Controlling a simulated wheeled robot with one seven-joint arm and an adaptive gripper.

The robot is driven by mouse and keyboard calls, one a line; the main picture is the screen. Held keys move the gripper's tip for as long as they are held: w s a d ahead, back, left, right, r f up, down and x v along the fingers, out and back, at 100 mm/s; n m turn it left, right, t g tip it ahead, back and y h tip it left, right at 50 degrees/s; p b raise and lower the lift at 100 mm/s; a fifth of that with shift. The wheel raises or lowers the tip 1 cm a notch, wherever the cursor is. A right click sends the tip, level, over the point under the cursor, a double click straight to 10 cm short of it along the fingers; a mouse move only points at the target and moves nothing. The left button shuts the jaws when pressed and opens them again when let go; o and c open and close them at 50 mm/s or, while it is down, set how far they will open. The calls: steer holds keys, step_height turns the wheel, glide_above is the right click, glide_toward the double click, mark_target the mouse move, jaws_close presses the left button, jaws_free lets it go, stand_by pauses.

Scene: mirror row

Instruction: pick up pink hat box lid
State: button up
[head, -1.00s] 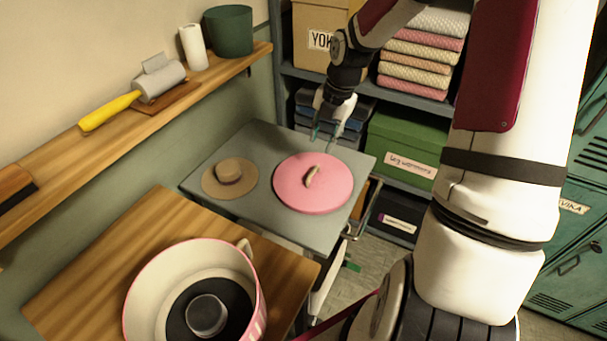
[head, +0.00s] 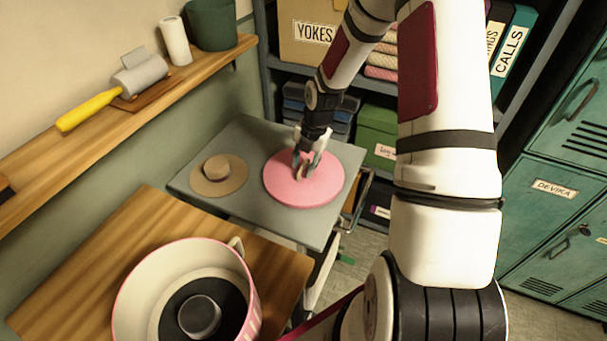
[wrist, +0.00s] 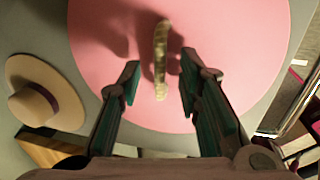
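The pink hat box lid (head: 290,193) lies flat on the grey cart top. It is round, with a tan loop handle standing up at its middle. In the wrist view the lid (wrist: 235,40) fills most of the picture, and its handle (wrist: 160,55) runs lengthwise between the two fingers. My gripper (head: 306,165) is over the lid's middle, pointing down. In the wrist view my gripper (wrist: 158,80) is open, with a finger on each side of the handle and a gap to both. The fingers hide part of the handle in the head view.
A tan hat (head: 218,176) lies left of the lid on the grey cart top (head: 240,138). An open pink-rimmed hat box (head: 136,290) holding a dark hat stands on the wooden table (head: 75,270). A wall shelf (head: 95,118) runs along the left; shelving and lockers stand behind and right.

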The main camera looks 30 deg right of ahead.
steer(key=shift+f, duration=0.25)
jaws_close()
steer(key=shift+r, duration=0.1)
